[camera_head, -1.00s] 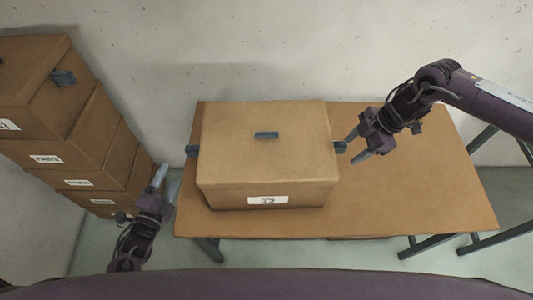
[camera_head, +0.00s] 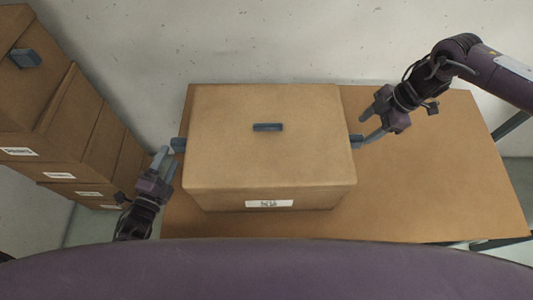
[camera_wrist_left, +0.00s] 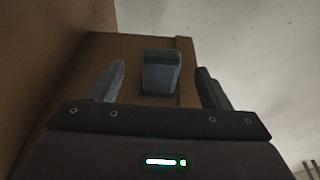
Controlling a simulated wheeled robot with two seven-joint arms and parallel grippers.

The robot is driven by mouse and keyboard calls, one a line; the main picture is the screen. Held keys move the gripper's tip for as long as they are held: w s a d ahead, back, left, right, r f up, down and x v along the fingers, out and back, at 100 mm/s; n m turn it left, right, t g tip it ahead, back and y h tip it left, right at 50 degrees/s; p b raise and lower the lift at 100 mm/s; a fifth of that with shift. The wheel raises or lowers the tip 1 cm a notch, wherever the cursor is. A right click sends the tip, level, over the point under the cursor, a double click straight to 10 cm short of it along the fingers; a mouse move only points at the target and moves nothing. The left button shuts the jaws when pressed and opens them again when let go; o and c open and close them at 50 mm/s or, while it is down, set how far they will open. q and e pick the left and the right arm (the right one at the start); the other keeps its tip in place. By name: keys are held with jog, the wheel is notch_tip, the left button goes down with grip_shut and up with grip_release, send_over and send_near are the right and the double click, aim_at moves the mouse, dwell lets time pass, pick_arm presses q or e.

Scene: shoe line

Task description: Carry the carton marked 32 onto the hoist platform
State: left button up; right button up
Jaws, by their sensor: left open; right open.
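A closed brown carton (camera_head: 265,155) stands on the table (camera_head: 430,180). Its white front label (camera_head: 270,203) is too blurred to read. It has a grey handle on top (camera_head: 267,127), one on the left side (camera_head: 179,145) and one on the right (camera_head: 356,140). My left gripper (camera_head: 168,162) is open beside the left handle. In the left wrist view that handle (camera_wrist_left: 161,72) shows between and beyond my open fingers (camera_wrist_left: 160,85). My right gripper (camera_head: 370,120) is open at the right handle, one fingertip close to it; contact cannot be told. No hoist platform is seen.
Stacked brown cartons (camera_head: 75,125) with white labels stand at the left, close to my left arm. A pale wall (camera_head: 230,40) runs behind the table. The table's right part is clear.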

aim_at(178, 140)
pick_arm(q)
jog(key=shift+s+r, duration=0.15)
jog(key=shift+s, duration=0.05)
pick_arm(e)
jog(key=shift+s+r, duration=0.1)
jog(key=shift+s, duration=0.25)
pick_arm(q)
jog(key=shift+w+d, duration=0.15)
jog(key=shift+w, duration=0.2)
pick_arm(e)
jog(key=shift+s+a+f, duration=0.1)
jog(key=shift+a+f, duration=0.1)
jog(key=shift+f, duration=0.15)
pick_arm(q)
jog(key=x, duration=0.5)
jog(key=shift+w, duration=0.25)
pick_arm(e)
jog(key=x, duration=0.5)
jog(key=shift+w+f, duration=0.15)
jog(key=shift+w, duration=0.15)
pick_arm(q)
jog(key=shift+x, duration=0.8)
pick_arm(e)
jog(key=shift+x, duration=0.85)
